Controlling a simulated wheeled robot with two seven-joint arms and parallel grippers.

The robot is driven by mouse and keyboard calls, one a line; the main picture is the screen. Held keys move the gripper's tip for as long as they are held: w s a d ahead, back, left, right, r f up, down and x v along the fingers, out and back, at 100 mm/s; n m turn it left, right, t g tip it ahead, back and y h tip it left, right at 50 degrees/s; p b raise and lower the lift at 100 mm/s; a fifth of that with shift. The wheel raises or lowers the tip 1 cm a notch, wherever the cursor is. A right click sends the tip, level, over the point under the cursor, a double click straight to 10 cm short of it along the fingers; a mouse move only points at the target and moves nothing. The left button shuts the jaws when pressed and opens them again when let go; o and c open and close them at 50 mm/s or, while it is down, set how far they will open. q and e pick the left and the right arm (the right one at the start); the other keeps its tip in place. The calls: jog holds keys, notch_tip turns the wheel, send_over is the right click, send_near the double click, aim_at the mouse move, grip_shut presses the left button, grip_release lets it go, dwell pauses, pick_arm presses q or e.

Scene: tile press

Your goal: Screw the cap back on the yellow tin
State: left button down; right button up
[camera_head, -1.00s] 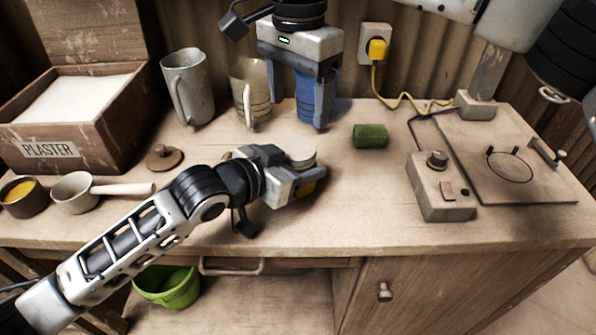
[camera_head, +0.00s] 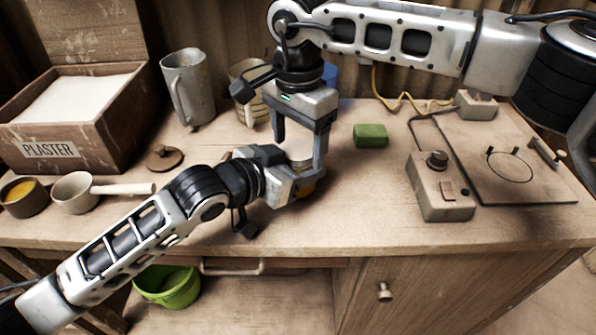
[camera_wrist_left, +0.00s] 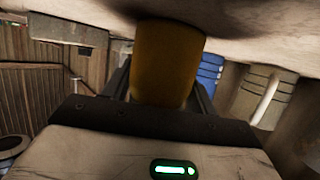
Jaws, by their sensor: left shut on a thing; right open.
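The yellow tin (camera_head: 307,189) stands on the workbench near the front, mostly hidden by my grippers. Its yellow side fills the middle of the left wrist view (camera_wrist_left: 168,62). My left gripper (camera_wrist_left: 165,85) is shut on the tin's side. On top of the tin is a pale round piece (camera_head: 298,152) that looks like the cap; I cannot tell how firmly it sits. My right gripper (camera_head: 300,158) points down over the tin, open, with one finger on each side of the pale top. Whether the fingers touch it is not clear.
A brown knobbed lid (camera_head: 164,157), a grey jug (camera_head: 188,90) and a plaster box (camera_head: 52,150) are at left. Bench between tin and switch box is clear.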

jog(key=c, duration=1)
jog(key=m, duration=0.9)
jog(key=shift+m, duration=0.4)
jog(key=o, duration=1.1)
jog(key=shift+s+f, duration=0.1)
